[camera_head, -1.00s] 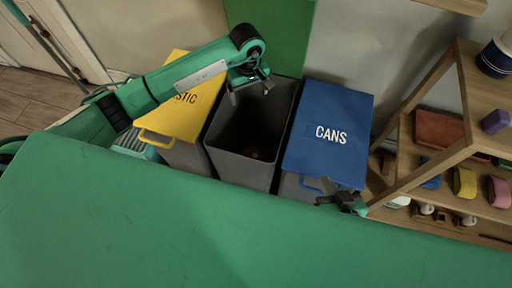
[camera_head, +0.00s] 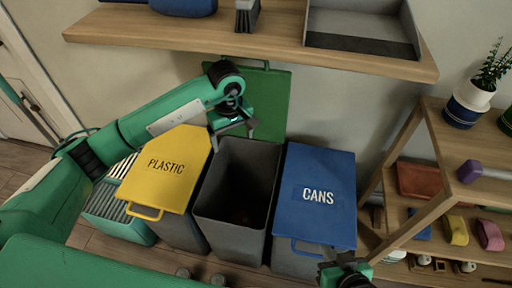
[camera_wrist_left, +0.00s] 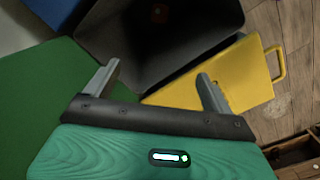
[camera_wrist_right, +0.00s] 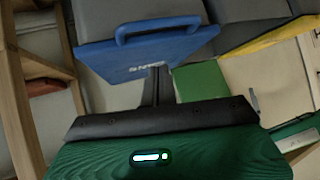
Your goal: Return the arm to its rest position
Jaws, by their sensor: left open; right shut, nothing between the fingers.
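My left arm (camera_head: 150,120) reaches in from the left over the yellow bin. My left gripper (camera_head: 235,130) is open and empty, above the back left rim of the open grey bin (camera_head: 225,225). Its spread fingers show in the left wrist view (camera_wrist_left: 158,75), with the bin opening beyond them. A small reddish thing (camera_head: 240,216) lies deep in the bin, too dark to identify. My right gripper (camera_head: 345,270) is low, in front of the blue CANS bin, partly cut off by the frame's bottom. In the right wrist view (camera_wrist_right: 158,75) its fingers are together and empty.
A yellow-lidded PLASTIC bin (camera_head: 165,165) and a blue-lidded CANS bin (camera_head: 317,195) flank the open bin, whose green lid (camera_head: 268,100) stands raised behind. A wooden wall shelf (camera_head: 270,47) hangs above. A wooden rack (camera_head: 400,170) with several objects stands close at right.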

